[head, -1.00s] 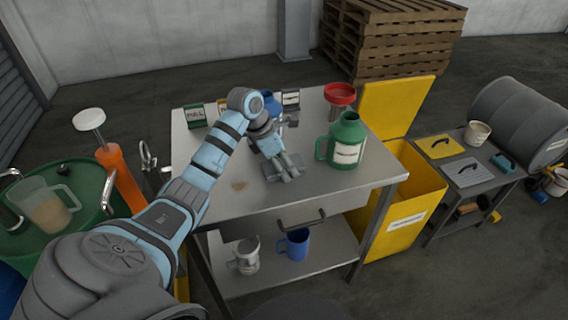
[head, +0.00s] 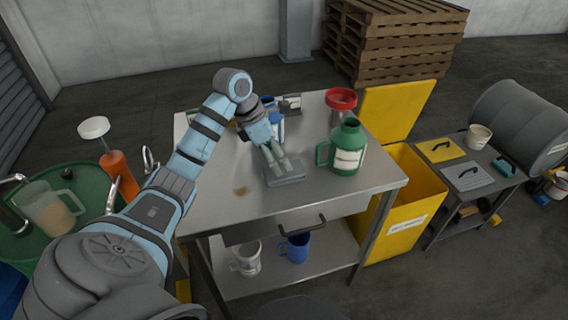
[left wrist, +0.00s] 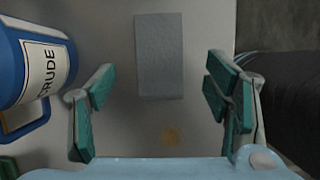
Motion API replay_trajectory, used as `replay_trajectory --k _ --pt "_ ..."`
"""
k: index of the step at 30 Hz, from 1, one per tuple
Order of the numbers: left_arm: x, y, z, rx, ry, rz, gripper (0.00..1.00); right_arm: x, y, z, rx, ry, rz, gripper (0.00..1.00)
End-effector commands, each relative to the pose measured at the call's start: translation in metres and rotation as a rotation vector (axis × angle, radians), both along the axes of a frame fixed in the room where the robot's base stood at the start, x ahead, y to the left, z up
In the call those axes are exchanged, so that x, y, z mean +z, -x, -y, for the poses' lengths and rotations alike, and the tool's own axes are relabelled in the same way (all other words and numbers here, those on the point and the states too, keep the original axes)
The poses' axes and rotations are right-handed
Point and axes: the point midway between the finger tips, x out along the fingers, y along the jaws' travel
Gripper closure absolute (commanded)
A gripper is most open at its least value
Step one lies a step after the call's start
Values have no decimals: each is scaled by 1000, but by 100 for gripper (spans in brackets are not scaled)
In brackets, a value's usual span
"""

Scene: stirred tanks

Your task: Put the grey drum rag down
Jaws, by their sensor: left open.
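The grey drum rag (head: 286,174) lies flat on the top of the steel table (head: 340,195), left of the green jug. It also shows in the left wrist view as a plain grey rectangle (left wrist: 160,55) on the table top. My left gripper (head: 276,158) is just above the rag, pointing down. In the left wrist view its green-padded fingers (left wrist: 160,88) are wide apart, with nothing held between them. The rag appears ahead of and between the fingers. My right gripper is in neither view.
A blue jug marked CRUDE (left wrist: 35,72) stands close beside the left gripper. A green jug (head: 346,148) and red-topped funnel (head: 341,99) stand to the right. A brown stain (head: 240,191) marks the table. The front table top is clear. A yellow bin (head: 405,205) stands at right.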

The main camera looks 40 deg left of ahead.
Motion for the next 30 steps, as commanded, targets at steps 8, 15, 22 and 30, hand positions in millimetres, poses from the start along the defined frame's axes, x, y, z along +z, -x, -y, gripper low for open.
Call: replay_trajectory --k 8,15,22,30 --pt "51 17 -12 0 0 0 29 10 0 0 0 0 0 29" --pt "52 18 -12 1 1 1 29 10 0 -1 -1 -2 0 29" --pt "52 18 -12 1 1 -1 29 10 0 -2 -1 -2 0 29" --pt "80 17 -12 0 1 1 29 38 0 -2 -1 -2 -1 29"
